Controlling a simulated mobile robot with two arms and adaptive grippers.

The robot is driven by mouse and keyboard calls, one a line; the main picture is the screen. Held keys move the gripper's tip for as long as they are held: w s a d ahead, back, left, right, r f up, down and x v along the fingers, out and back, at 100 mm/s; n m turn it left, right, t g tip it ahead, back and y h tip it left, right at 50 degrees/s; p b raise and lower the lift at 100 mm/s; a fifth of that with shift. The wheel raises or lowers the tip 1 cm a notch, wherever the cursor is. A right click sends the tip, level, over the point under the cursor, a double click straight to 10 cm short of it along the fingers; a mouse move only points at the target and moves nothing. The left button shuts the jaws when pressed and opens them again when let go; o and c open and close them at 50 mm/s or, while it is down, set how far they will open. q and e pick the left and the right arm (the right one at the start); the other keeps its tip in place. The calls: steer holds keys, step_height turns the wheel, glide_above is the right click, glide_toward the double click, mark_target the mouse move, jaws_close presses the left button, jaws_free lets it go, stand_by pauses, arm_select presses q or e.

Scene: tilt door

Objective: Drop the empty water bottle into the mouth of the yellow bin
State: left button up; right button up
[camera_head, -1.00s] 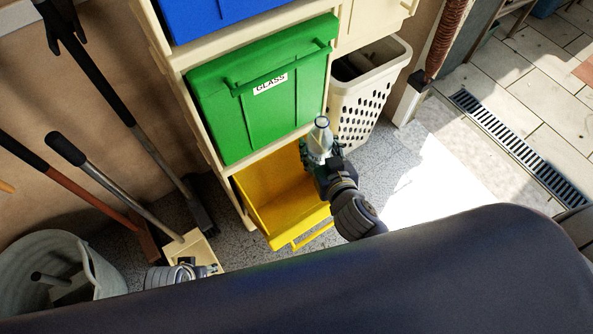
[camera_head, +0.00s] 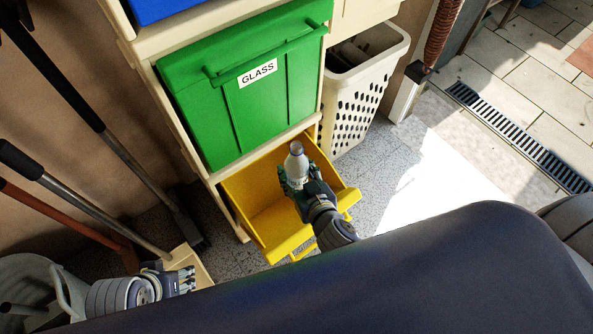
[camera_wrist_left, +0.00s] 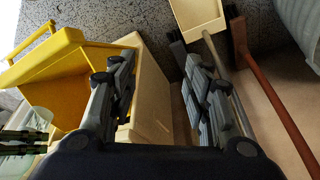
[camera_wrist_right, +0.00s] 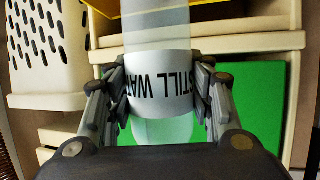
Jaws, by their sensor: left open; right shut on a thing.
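The clear water bottle (camera_head: 296,165) with a white label is in my right gripper (camera_head: 297,183). In the right wrist view my right gripper's fingers are shut on the bottle's label (camera_wrist_right: 158,85), which reads "STILL WA…". The yellow bin (camera_head: 262,235) is tilted open at the bottom of the cabinet. In the head view the bottle overlaps the bin's open mouth; its height above the bin is hard to tell. The bin also shows in the left wrist view (camera_wrist_left: 52,88). My left gripper (camera_wrist_left: 160,90) is open and empty, left of the bin, low by the tools.
A shut green bin (camera_head: 245,90) marked GLASS is above the yellow one. A cream perforated basket (camera_head: 355,90) stands right of the cabinet. Long-handled tools and a grey bucket (camera_head: 25,275) are at the left. A floor drain (camera_head: 520,135) lies far right.

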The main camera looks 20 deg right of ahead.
step_height(320, 180, down, 2)
steer(key=shift+f+b, duration=0.25)
steer(key=shift+b, duration=0.75)
steer(key=shift+f, duration=0.2)
step_height(320, 180, down, 2)
steer(key=shift+f+b, duration=0.15)
steer(key=shift+b, duration=0.95)
arm_select(q)
steer(key=w+d+r+t+h+b, duration=0.1)
steer(key=w+d+r+t, duration=0.3)
steer(key=w, duration=0.3)
steer(key=w+d+r+t+h+b, duration=0.1)
steer(key=w+r+t+h, duration=0.1)
steer(key=w+r+t, duration=0.45)
arm_select(e)
step_height(320, 180, down, 2)
steer(key=shift+f, duration=0.2)
step_height(320, 180, down, 2)
steer(key=shift+b, duration=0.75)
arm_select(q)
step_height(320, 180, up, 15)
steer(key=w+d+m+t+h+b, duration=0.1)
steer(key=w+d+t+h+b, duration=0.1)
steer(key=t, duration=0.6)
steer(key=shift+w+d+f+h, duration=0.15)
steer(key=shift+d+f+h, duration=0.05)
steer(key=shift+d+h, duration=0.2)
arm_select(e)
steer(key=shift+f, duration=1.2)
